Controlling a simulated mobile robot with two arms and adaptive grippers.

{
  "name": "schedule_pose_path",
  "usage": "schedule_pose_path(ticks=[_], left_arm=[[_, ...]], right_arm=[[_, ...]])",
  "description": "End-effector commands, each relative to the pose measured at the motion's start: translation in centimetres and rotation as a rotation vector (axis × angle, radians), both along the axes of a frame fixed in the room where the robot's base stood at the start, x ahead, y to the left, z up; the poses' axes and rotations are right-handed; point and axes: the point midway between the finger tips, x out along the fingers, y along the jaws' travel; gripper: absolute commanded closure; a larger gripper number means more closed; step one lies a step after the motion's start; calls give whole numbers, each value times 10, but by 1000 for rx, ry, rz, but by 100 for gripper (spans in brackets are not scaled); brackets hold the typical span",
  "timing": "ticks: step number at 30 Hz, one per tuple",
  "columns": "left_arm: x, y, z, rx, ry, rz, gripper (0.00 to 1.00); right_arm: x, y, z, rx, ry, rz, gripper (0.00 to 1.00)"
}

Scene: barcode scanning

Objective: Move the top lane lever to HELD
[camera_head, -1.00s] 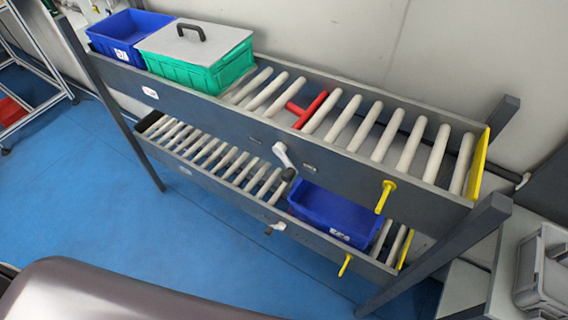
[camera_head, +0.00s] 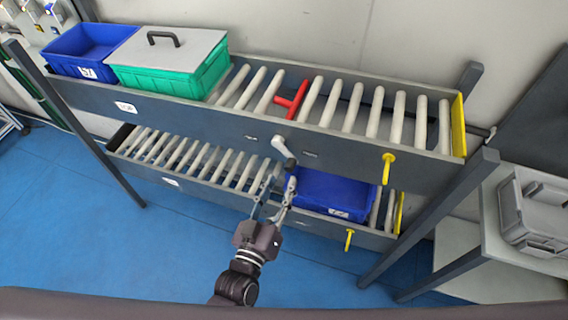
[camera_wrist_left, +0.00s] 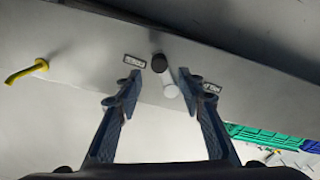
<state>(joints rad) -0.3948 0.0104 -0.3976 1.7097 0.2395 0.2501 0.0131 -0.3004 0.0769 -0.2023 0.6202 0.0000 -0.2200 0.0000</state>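The top lane lever (camera_head: 281,147) is a white arm with a dark knob on the front rail of the upper roller lane. It slants down to the right in the head view, between two small label plates. My left gripper (camera_head: 278,187) is open, its fingers pointing up at the rail just below the lever. In the left wrist view, the lever (camera_wrist_left: 169,82) lies in the gap between the open fingers of my left gripper (camera_wrist_left: 160,77); contact cannot be told. A label plate (camera_wrist_left: 134,61) shows on either side; their text is too small to read. My right gripper is out of view.
A red stop bar (camera_head: 292,101) sits among the upper rollers. A lidded green crate (camera_head: 168,82) and a blue bin (camera_head: 88,50) stand at the upper left. A blue bin (camera_head: 330,190) sits on the lower lane behind my gripper. A yellow handle (camera_head: 387,168) hangs further right.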

Motion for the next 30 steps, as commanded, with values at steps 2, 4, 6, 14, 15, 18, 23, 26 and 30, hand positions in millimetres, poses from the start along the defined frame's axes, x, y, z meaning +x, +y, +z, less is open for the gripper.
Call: schedule_pose_path(ticks=[2, 4, 6, 14, 15, 18, 23, 26, 30], left_arm=[[10, -3, 2, 0, -1, -1, 64], [21, -7, 3, -1, -2, 0, 64], [32, -10, 2, 1, -1, 0, 64], [63, -20, 0, 2, 1, -1, 64], [65, -21, 0, 3, 2, 0, 64], [69, -22, -1, 3, 2, 0, 64], [69, -22, -1, 3, 3, -1, 64], [69, -22, -1, 3, 2, 0, 66], [69, -22, -1, 3, 3, -1, 82]], right_arm=[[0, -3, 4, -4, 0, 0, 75], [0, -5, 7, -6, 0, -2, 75], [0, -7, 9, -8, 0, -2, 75], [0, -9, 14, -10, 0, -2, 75], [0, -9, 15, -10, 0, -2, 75], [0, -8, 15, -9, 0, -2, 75], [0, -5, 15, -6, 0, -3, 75], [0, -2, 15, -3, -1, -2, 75], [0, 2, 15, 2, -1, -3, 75]])
